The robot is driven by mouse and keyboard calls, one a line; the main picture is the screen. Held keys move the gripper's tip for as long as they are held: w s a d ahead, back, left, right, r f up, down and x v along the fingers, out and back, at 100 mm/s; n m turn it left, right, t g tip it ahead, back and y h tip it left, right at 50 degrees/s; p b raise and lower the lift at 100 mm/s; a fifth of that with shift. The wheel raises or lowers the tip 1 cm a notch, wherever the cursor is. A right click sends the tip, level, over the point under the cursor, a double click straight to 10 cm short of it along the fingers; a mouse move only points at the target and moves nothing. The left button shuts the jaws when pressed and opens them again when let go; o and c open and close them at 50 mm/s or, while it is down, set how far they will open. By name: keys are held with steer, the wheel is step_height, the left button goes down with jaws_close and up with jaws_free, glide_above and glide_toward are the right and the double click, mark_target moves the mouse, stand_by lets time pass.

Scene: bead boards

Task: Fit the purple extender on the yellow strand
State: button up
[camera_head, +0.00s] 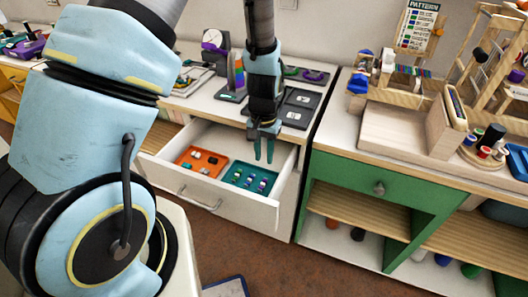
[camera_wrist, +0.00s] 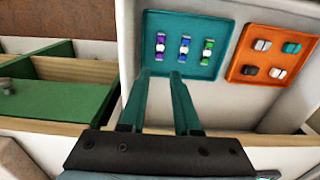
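An open white drawer (camera_head: 222,205) holds a teal tray (camera_head: 233,184) with three small pieces in it. In the wrist view the teal tray (camera_wrist: 171,68) shows them in a row: a purple piece (camera_wrist: 160,46) at left, a blue one (camera_wrist: 184,47) in the middle and a green one (camera_wrist: 208,48) at right. The purple piece looks like the purple extender. My gripper (camera_head: 264,160) points down over the drawer near this tray. In the wrist view its teal fingers (camera_wrist: 160,74) are apart with nothing between them, their tips by the tray's near edge. I cannot pick out the yellow strand.
The drawer walls surround both. A green cabinet (camera_head: 340,178) stands right of the drawer. Wooden racks, a pattern card (camera_head: 418,27) and beads crowd the right worktop.

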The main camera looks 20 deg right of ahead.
steer(key=w+a+r+n, duration=0.4)
steer(key=a+r, duration=0.8)
steer(key=s+a+r+n, duration=0.1)
steer(key=a+r, duration=0.2)
steer(key=a, duration=0.4)
steer(key=s+a+r+n+t, duration=0.1)
steer(key=s+a+r+n, duration=0.1)
steer(key=a+r, duration=0.2)
steer(key=a, duration=0.3)
steer(key=shift+s+t, duration=0.3)
